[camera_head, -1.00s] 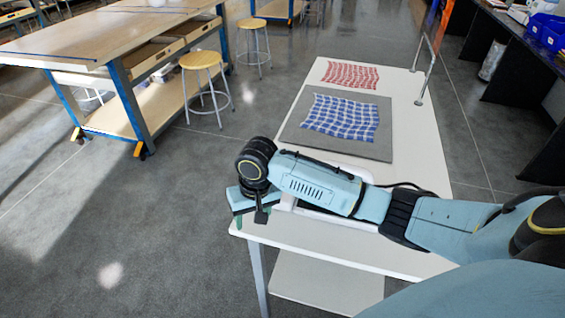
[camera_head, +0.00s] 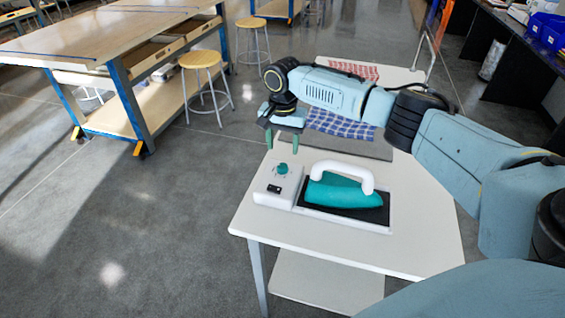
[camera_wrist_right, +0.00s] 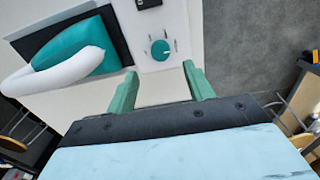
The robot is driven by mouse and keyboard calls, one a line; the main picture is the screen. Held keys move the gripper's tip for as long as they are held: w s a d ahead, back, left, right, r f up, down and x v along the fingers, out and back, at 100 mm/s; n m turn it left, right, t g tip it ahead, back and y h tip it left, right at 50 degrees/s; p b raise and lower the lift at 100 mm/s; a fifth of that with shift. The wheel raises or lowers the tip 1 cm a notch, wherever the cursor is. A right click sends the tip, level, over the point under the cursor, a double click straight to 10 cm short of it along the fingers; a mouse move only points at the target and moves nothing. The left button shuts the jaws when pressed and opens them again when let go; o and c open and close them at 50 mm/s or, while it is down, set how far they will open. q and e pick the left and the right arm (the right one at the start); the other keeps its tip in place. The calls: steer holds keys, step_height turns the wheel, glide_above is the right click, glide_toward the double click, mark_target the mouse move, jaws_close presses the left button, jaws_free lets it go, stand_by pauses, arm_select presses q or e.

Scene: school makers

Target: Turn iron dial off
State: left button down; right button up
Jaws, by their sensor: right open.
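The iron station (camera_head: 275,198) is a white box with a black pad, standing near the front of the white table. A teal iron (camera_head: 338,194) with a white handle rests on the pad. The round teal dial (camera_head: 283,169) is on top of the white box, and it also shows in the right wrist view (camera_wrist_right: 160,50) with a white mark on it. My right gripper (camera_head: 283,145) is open and empty, above and behind the dial, apart from it. Its green fingers (camera_wrist_right: 160,88) spread on either side below the dial in the wrist view. My left gripper is not in view.
Stools and a workbench (camera_head: 120,75) stand left across open floor.

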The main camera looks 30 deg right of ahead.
mark_target(283, 166)
step_height(283, 166, down, 7)
steer(key=shift+f+b, duration=0.1)
steer(key=shift+b, duration=0.2)
